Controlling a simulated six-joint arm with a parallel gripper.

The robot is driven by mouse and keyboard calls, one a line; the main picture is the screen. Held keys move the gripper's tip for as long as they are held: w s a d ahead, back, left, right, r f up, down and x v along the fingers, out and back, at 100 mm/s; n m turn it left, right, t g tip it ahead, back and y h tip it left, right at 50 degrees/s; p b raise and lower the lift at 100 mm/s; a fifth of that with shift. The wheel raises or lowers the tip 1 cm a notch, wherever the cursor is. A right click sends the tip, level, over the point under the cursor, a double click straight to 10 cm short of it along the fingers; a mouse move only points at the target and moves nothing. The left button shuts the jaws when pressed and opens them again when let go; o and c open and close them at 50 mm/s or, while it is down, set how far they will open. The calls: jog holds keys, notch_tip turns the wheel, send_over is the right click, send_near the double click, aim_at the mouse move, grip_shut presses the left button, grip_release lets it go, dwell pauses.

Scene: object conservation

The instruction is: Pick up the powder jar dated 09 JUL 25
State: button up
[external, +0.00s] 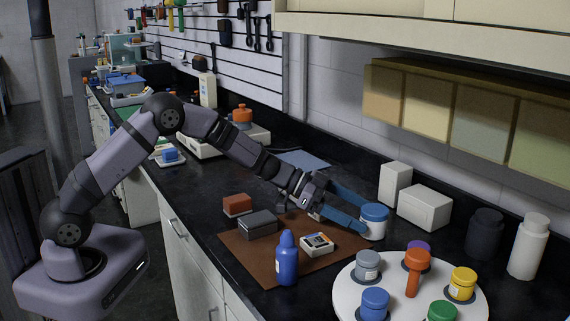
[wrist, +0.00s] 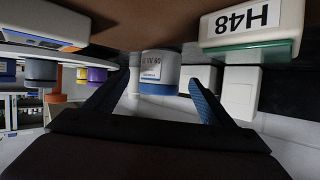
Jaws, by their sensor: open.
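A white jar with a blue lid (external: 374,221) stands upright by the far right edge of the brown mat. In the wrist view, which is upside down, this jar (wrist: 160,70) sits between my gripper's fingers (wrist: 158,82). Its white label has small dark lettering, upside down; I cannot read the full date with certainty. My gripper (external: 362,217) is open, with one blue finger on each side of the jar. Small gaps show between fingers and jar in the wrist view. Other jars, including a grey one (external: 367,265) and a blue one (external: 375,303), stand on a white round tray (external: 342,297).
The brown mat (external: 260,275) holds a blue bottle (external: 287,260), a dark box (external: 258,223) and a small white-and-dark item (external: 317,243). Two white boxes (external: 424,207) stand behind the jar near the wall. A block labelled H48 (wrist: 250,22) is close in the wrist view.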

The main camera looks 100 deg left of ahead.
aim_at(374, 223)
jog(key=shift+a+f, duration=0.1)
jog(key=shift+f, duration=0.25)
jog(key=shift+p+x, duration=0.3)
jog(key=shift+x, duration=2.2)
jog(key=shift+r, duration=0.1)
jog(key=c, duration=1.2)
